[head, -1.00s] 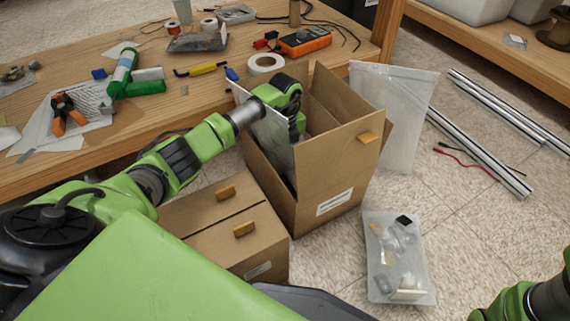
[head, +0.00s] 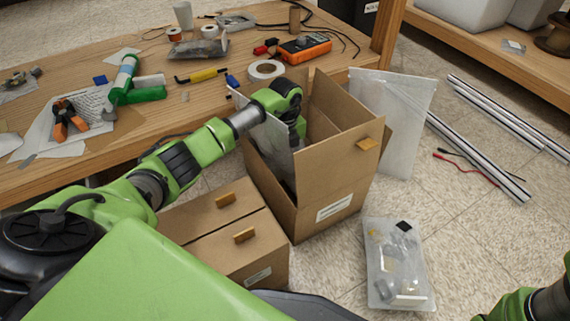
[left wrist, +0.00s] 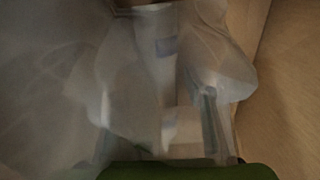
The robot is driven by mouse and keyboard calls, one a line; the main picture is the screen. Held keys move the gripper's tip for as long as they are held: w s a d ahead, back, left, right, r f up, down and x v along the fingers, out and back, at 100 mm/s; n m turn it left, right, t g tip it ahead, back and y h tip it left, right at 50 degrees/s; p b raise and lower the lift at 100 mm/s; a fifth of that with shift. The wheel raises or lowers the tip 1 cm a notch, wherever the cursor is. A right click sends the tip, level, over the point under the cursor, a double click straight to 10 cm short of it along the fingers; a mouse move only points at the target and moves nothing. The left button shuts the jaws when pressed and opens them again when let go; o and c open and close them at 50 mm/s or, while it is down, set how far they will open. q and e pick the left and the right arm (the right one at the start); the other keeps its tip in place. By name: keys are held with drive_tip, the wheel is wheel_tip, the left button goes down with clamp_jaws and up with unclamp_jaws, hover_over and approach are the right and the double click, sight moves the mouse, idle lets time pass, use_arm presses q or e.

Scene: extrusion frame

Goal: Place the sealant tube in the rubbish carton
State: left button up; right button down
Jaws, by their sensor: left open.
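The open cardboard rubbish carton (head: 335,180) stands on the floor against the workbench. My left arm reaches over its rim and points down into it, so the head view hides the fingers. In the dim, blurred left wrist view my left gripper (left wrist: 158,108) is open, its fingers apart over pale, see-through wrapping (left wrist: 215,65). A pale strip with a bluish patch (left wrist: 165,46) shows there; I cannot tell whether it is the sealant tube. My right gripper is outside the views.
A closed two-flap box (head: 225,225) stands left of the carton. A clear bag (head: 405,120) is behind it, and a tray of small parts (head: 398,265) lies on the floor. Metal extrusions (head: 480,155) lie at right. The bench (head: 200,100) holds several tools.

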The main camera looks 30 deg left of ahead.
use_arm(q)
wheel_tip(320, 180, up, 11)
drive_tip(key=p, duration=0.7)
drive_tip(key=shift+r, duration=0.15)
